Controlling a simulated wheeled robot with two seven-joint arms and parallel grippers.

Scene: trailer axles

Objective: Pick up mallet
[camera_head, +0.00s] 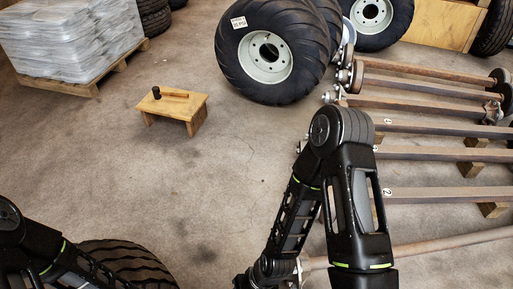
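The mallet (171,93) lies on top of a small wooden stool (180,106) at the upper left of the head view. Its dark head is at the left end and its light wooden handle points right. My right arm comes up from the bottom and bends down at its elbow; its gripper is not clearly visible near the bottom edge. My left arm shows only in part at the lower left, and its gripper is out of view. Both arms are well apart from the stool and mallet.
Large tires (268,48) on rims stand at the top middle. Several metal axles (430,127) lie on wooden blocks at right. A wrapped pallet load (70,35) is at upper left. Another tire (128,262) is at lower left. Concrete floor around the stool is clear.

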